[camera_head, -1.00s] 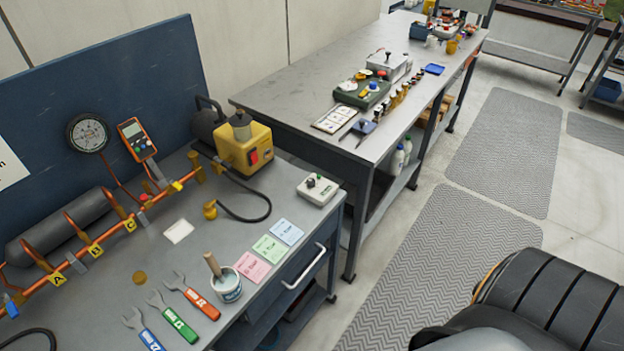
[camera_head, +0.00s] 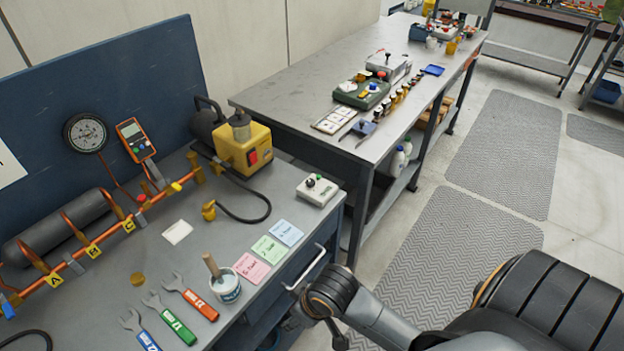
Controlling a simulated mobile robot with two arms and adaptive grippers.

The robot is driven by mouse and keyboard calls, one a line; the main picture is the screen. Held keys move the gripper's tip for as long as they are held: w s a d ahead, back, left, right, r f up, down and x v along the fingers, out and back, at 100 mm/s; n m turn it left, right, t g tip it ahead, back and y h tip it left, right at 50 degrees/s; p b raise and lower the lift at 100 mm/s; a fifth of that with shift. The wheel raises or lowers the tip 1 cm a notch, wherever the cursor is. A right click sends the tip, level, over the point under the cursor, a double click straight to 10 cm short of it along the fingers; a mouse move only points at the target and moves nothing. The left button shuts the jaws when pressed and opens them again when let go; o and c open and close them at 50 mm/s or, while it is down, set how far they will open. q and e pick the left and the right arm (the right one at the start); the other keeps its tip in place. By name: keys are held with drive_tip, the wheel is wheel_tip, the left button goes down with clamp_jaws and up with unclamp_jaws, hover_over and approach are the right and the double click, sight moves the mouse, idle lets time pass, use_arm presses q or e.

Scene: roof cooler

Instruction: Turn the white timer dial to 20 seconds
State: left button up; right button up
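A small white box (camera_head: 318,190) sits at the right end of the near bench, close to its edge. Nothing touches the box. One of my arms shows at the lower right, bent beside the bench front, below the box. Its gripper is not clearly visible. My other gripper is out of view.
A yellow pump (camera_head: 243,148) with a black hose stands left of the box. Pink, green and blue cards (camera_head: 270,249), a pot with a handle (camera_head: 226,285) and several wrenches (camera_head: 190,297) lie nearer. A drawer handle (camera_head: 305,268) juts from the bench front. A second bench (camera_head: 300,85) stands behind.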

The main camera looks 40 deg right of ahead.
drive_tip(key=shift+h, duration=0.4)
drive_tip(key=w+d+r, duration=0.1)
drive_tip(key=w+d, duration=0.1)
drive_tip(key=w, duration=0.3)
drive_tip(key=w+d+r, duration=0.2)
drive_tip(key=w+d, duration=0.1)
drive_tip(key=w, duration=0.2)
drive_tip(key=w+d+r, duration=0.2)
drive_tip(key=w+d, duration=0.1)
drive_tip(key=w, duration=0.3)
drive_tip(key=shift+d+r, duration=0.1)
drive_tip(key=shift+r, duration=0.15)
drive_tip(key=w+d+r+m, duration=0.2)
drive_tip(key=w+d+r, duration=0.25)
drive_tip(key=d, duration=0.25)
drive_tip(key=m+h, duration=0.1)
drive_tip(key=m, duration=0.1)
approach(311, 181)
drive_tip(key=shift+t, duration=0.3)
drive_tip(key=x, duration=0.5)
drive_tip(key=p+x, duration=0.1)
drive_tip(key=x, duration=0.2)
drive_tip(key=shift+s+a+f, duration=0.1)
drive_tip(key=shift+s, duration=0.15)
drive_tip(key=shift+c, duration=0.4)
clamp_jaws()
